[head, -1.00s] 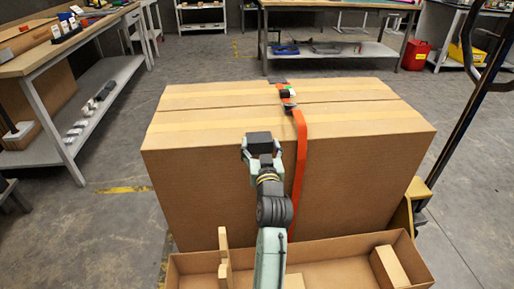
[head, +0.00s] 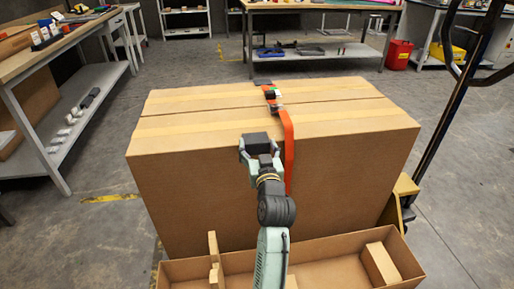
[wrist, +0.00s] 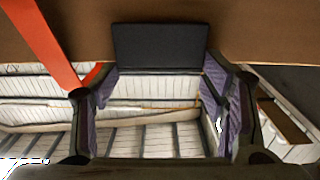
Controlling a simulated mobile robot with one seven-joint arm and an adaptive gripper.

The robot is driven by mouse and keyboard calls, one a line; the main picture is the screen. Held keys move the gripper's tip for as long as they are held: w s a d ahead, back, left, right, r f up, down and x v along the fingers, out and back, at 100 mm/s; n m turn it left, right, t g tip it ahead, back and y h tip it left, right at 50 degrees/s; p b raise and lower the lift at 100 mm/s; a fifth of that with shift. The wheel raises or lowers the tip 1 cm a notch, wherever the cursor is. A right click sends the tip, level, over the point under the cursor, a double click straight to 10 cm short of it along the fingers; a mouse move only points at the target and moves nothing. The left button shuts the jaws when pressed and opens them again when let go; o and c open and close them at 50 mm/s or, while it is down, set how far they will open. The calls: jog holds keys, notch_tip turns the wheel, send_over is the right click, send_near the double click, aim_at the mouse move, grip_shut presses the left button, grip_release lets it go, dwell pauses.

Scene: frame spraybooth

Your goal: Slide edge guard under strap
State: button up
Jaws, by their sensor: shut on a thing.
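A large cardboard box (head: 210,190) has an orange strap (head: 289,150) running over its top and down its front face. The strap also shows at the upper left of the wrist view (wrist: 45,45). My gripper (head: 258,150) is shut on a black edge guard (head: 256,139), at the box's top front edge, just left of the strap. In the wrist view the edge guard (wrist: 160,47) is a flat dark plate beyond the purple-padded fingers. A gap shows between it and the strap. Whether the guard touches the box is unclear.
A dark buckle (head: 273,97) sits on the strap on top of the box. A dark piece (head: 263,82) lies at the far edge under the strap. An open cardboard tray (head: 330,247) stands in front below. A pallet-jack handle (head: 440,120) rises at the right.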

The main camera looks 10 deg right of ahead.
jog(key=o, duration=1)
